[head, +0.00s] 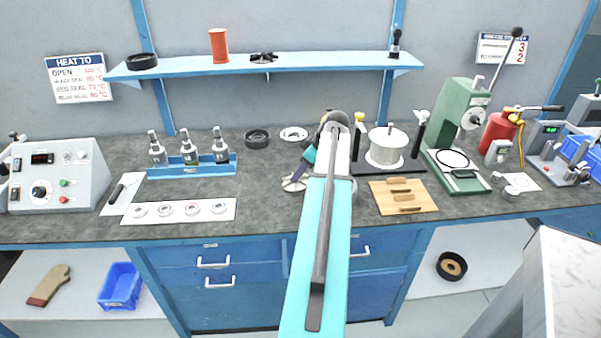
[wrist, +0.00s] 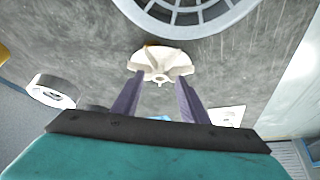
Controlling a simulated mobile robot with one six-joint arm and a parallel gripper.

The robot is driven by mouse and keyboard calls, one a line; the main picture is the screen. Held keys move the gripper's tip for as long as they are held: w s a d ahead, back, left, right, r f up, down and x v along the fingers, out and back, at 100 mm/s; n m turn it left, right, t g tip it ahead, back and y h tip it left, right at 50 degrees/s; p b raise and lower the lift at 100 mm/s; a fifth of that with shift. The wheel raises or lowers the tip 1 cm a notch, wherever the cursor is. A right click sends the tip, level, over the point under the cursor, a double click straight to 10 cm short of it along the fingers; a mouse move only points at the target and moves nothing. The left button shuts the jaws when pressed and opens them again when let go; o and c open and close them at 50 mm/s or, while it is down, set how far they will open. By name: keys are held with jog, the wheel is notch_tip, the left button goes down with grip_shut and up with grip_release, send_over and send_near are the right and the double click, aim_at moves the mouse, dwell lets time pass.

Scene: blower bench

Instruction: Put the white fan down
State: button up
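The white fan (wrist: 161,62) is a small bladed wheel with a central hub. In the wrist view it sits at the tips of my gripper (wrist: 160,80), whose two dark purple fingers are apart with the fan's edges at their tips. They appear shut on it. In the head view the fan (head: 292,186) shows pale and small below my gripper (head: 299,175), low over the grey bench (head: 260,205), left of my arm. I cannot tell whether it touches the bench. My arm hides part of the bench to its right.
A large grey grille (wrist: 190,12) lies close beyond the fan. A white ring (head: 293,134) and black ring (head: 257,138) lie behind. Bench between mat and fan is clear.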

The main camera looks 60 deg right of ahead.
dwell(0.3)
jog(key=shift+r+p, duration=0.5)
jog(key=shift+r, duration=0.3)
jog(key=shift+s+r, duration=0.25)
jog(key=b+v, duration=0.1)
jog(key=v, duration=1)
jog(key=shift+b, duration=0.35)
jog(key=shift+r, duration=0.1)
